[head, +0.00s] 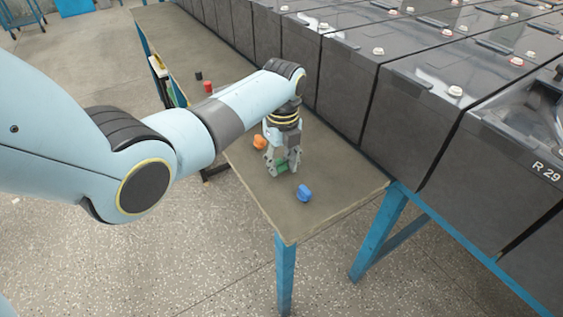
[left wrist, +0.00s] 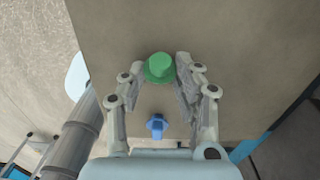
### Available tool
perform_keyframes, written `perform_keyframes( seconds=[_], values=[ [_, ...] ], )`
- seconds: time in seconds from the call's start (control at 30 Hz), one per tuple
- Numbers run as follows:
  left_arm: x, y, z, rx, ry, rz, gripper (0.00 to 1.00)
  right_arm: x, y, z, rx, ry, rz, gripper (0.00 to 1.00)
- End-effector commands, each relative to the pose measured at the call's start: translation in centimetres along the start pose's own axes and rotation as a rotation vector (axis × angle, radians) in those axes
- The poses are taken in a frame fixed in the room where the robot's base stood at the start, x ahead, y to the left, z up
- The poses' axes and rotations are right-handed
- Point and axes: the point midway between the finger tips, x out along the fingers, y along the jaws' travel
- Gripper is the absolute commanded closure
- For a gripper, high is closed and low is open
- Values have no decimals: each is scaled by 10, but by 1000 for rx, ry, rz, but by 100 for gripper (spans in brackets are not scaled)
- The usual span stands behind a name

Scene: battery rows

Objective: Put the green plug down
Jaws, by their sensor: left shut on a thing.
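My left gripper (head: 283,166) is shut on the green plug (left wrist: 159,67), which sits between its fingertips in the left wrist view. In the head view only a little of the green plug (head: 281,167) shows, low between the fingers, at or just above the table top (head: 325,200). I cannot tell whether it touches the table. A blue plug (head: 304,193) lies to the right of and nearer than the gripper; it also shows in the left wrist view (left wrist: 157,125). An orange plug (head: 259,142) is just left of the gripper. My right gripper is not in view.
A long row of dark battery cases (head: 410,120) stands along the table's right side. A red item (head: 208,86) and a dark item (head: 198,76) stand farther back on the table. The near end of the table around the blue plug is mostly clear.

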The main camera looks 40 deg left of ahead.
Motion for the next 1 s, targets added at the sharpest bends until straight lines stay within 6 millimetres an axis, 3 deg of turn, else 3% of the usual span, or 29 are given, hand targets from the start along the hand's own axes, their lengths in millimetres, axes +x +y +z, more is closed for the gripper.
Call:
perform_keyframes(
  seconds=[0.07, 0.1, 0.23, 0.6, 1.0],
  values=[
    [3, 0, 0, 0, 0, 0, 87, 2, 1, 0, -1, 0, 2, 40],
    [2, 0, 0, 0, 0, 0, 64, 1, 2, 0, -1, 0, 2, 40],
    [2, 0, 0, 0, 0, 0, 47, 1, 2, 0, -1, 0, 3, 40],
    [-5, 0, 0, 0, 0, 0, 46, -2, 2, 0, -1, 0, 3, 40],
    [-88, -1, 1, -1, -1, -3, 46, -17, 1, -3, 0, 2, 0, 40]
  ],
)
